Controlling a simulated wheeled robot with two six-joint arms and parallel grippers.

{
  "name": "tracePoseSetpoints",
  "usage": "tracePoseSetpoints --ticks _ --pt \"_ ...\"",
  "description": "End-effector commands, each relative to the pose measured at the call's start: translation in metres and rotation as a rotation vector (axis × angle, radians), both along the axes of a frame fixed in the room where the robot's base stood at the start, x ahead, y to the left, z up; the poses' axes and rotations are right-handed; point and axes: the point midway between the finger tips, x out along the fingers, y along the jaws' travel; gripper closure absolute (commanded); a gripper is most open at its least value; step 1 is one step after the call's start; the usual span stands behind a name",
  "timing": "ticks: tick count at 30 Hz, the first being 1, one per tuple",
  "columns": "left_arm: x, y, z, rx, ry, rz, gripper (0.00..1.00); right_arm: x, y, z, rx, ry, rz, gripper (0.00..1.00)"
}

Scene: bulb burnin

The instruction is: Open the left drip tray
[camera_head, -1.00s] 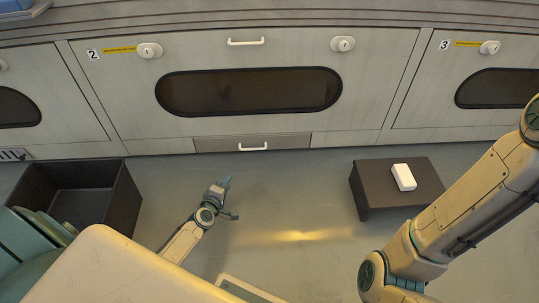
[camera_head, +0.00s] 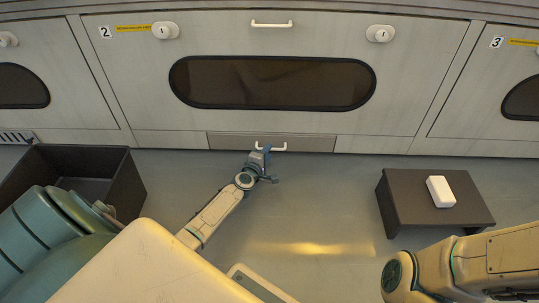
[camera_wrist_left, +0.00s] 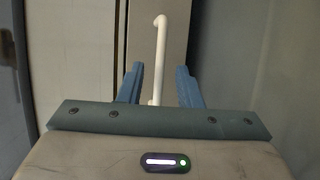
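The drip tray front (camera_head: 225,142) is a grey panel low under the cabinet marked 2, and it looks shut flush with the cabinet. Its white bar handle (camera_head: 280,149) is on its middle. My left gripper (camera_head: 271,165) is at the handle, with one blue finger overlapping it in the head view. In the left wrist view, the left gripper (camera_wrist_left: 160,67) has its two blue fingers apart, with the white handle (camera_wrist_left: 160,50) showing between them. I cannot tell whether a finger touches it. My right arm comes in from the right; its gripper is out of view.
A dark open bin (camera_head: 128,184) stands on the floor at left. A low dark table (camera_head: 410,205) with a white block (camera_head: 440,191) stands at right. The cabinet door (camera_head: 400,90) above has a dark window, knobs and another white handle (camera_head: 271,24). The floor between is clear.

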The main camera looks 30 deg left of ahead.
Motion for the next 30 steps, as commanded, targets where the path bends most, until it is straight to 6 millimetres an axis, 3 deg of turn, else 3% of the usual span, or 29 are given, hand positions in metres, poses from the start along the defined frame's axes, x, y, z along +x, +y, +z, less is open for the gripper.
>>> tracePoseSetpoints --ticks 6,14,15,20,30 --pt "0.017 0.002 -0.004 0.001 0.0 0.001 0.68 0.0 0.0 -0.008 -0.001 0.001 0.001 0.64" --pt "0.018 0.003 -0.003 0.001 0.0 0.0 0.68 0.0 0.0 -0.008 0.0 0.002 0.002 0.64" --pt "0.018 0.003 -0.003 0.001 0.0 0.0 0.7 0.0 0.0 -0.008 0.0 0.002 0.002 0.64" --pt "0.018 0.003 -0.003 0.001 0.001 0.0 1.0 0.001 0.0 -0.008 0.0 0.002 0.002 0.64" --pt "0.014 0.001 -0.004 0.0 0.002 0.0 1.0 0.001 0.0 -0.006 0.0 0.002 0.002 0.64"
